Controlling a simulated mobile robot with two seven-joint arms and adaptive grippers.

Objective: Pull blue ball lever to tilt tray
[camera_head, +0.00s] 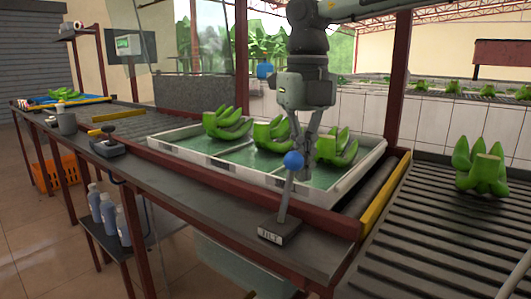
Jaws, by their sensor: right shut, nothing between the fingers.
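The blue ball (293,160) tops a grey lever that rises from a small base marked TILT (278,233) on the front ledge. The lever stands nearly upright. The white-rimmed tray (190,157) with a green floor lies behind it and holds green banana bunches (226,124). My right gripper (309,160) comes down from above, its fingers pointing down right beside the ball. It is shut and empty; whether it touches the ball I cannot tell. My left gripper is not in view.
A roller conveyor (430,230) with a banana bunch (482,175) is at right, behind a yellow edge strip (386,194). A dark handled tool (108,146) and grey cup (67,123) stand on the left ledge. Red posts rise beside the tray.

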